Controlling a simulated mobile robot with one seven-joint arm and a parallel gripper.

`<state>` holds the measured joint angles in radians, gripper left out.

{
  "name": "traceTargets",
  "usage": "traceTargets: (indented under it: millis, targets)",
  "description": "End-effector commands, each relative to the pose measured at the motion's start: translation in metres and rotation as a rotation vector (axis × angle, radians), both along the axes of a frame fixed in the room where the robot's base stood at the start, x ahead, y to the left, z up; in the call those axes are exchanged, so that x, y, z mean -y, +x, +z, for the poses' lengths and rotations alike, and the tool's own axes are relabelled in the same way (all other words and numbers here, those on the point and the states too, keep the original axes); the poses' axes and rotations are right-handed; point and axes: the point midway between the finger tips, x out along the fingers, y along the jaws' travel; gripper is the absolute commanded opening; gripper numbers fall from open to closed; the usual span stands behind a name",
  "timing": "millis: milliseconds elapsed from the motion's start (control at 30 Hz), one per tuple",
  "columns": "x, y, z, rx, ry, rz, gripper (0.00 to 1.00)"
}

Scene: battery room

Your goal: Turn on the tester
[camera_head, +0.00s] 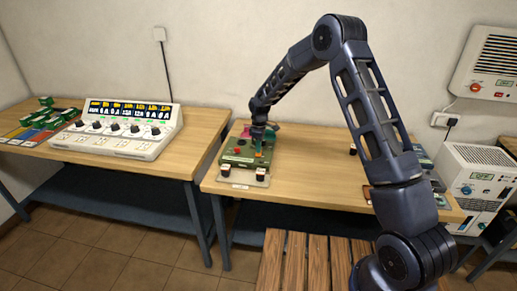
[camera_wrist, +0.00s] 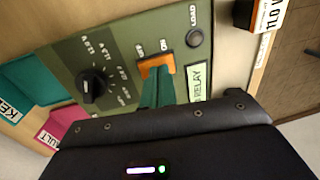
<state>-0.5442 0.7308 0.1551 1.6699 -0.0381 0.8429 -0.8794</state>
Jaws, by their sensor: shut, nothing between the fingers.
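The tester appears to be the green box (camera_head: 247,152) near the left end of the right bench. In the wrist view its green panel (camera_wrist: 115,55) has a black knob (camera_wrist: 92,86), an orange switch (camera_wrist: 155,62) and a round dark button marked LOAD (camera_wrist: 195,37). A label beside the switch reads RELAY, partly hidden. My gripper (camera_wrist: 158,92) is shut and empty, its teal fingertips right at the orange switch. They cover part of it, and I cannot tell whether they touch or which way it is set. In the head view my gripper (camera_head: 260,150) is over the box.
Two small batteries (camera_head: 250,174) stand in front of the box. A pink tray (camera_wrist: 65,125) and a teal tray (camera_wrist: 38,85) lie beside it. A white multi-display unit (camera_head: 125,128) sits on the left bench. The right bench's middle (camera_head: 310,165) is clear.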

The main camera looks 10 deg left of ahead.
Motion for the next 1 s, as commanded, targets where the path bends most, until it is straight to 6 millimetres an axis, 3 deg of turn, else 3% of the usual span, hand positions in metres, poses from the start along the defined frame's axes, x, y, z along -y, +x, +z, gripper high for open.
traceTargets:
  millis: [267,700,1000]
  targets:
    - [0.000,-0.002,0.018,0.001,0.001,-0.001,0.00]
    - [0.000,-0.012,0.102,0.003,0.002,0.000,0.00]
    - [0.000,-0.016,0.135,0.000,0.000,0.000,0.00]
